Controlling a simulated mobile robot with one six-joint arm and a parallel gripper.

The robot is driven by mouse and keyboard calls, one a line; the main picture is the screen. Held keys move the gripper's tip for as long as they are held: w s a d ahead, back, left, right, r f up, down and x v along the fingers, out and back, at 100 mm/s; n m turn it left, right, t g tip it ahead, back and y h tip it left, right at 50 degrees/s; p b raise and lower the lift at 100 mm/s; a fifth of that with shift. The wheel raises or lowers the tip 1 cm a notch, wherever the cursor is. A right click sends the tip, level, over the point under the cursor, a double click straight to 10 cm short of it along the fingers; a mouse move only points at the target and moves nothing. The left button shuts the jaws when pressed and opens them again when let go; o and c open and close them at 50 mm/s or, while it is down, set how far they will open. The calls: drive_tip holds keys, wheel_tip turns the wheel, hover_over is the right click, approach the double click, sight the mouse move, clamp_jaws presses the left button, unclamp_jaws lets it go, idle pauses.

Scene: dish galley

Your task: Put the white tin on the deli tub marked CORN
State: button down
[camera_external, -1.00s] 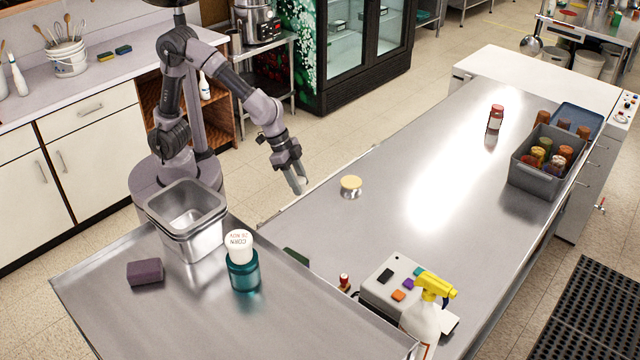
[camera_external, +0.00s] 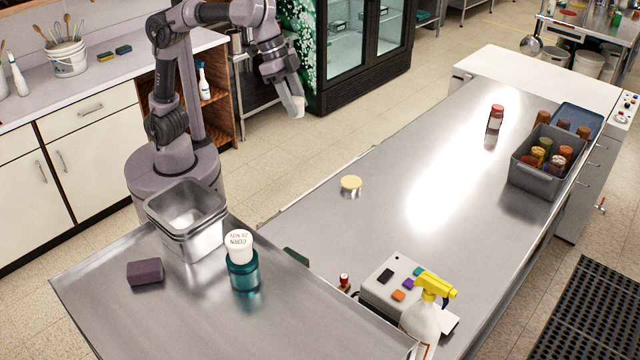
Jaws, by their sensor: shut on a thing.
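My gripper (camera_external: 292,104) is shut on a small white thing, the white tin (camera_external: 299,110), which shows at the fingertips. The fingers partly hide it. It hangs in the air, with the floor in front of the fridge behind it in the picture. The deli tub marked CORN (camera_external: 239,241) has a white, lettered top above a teal body (camera_external: 243,272). It stands upright on the near steel table, well below and left of my gripper. Nothing rests on its top.
Stacked steel pans (camera_external: 187,222) stand close behind the tub, and a purple sponge (camera_external: 145,272) lies left of it. A yellow-topped tin (camera_external: 350,187) stands on the long counter. A spray bottle (camera_external: 422,320) and a button box (camera_external: 391,288) are at right.

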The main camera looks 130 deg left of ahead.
drive_tip(key=w+d+r+m+h+p, duration=0.1)
drive_tip(key=w+d+m+p, duration=0.1)
drive_tip(key=d+p, duration=0.65)
drive_tip(key=w+d+r+m+p, duration=0.1)
drive_tip(key=w+d+p, duration=0.2)
drive_tip(key=d+p, duration=0.55)
drive_tip(key=s+d+f+m+h+p, duration=0.1)
drive_tip(key=s+d+m+p, duration=0.15)
drive_tip(key=d+p, duration=0.35)
drive_tip(key=s+d+m+h+p, duration=0.1)
drive_tip(key=s+d+p, duration=0.2)
drive_tip(key=d+p, duration=0.25)
drive_tip(key=p, duration=0.5)
approach(242, 243)
drive_tip(key=shift+w+d+f, duration=0.2)
drive_tip(key=shift+w+f, duration=0.2)
drive_tip(key=shift+w, duration=0.05)
drive_tip(key=shift+w+d+f, duration=0.25)
drive_tip(key=shift+w+f, duration=0.15)
drive_tip(key=shift+w, duration=0.05)
drive_tip(key=shift+w+f, duration=0.15)
wheel_tip(242, 243, down, 3)
drive_tip(key=shift+r+p, duration=0.2)
drive_tip(key=shift+p, duration=0.5)
drive_tip(key=shift+w+d+f, duration=0.1)
drive_tip(key=shift+f, duration=0.3)
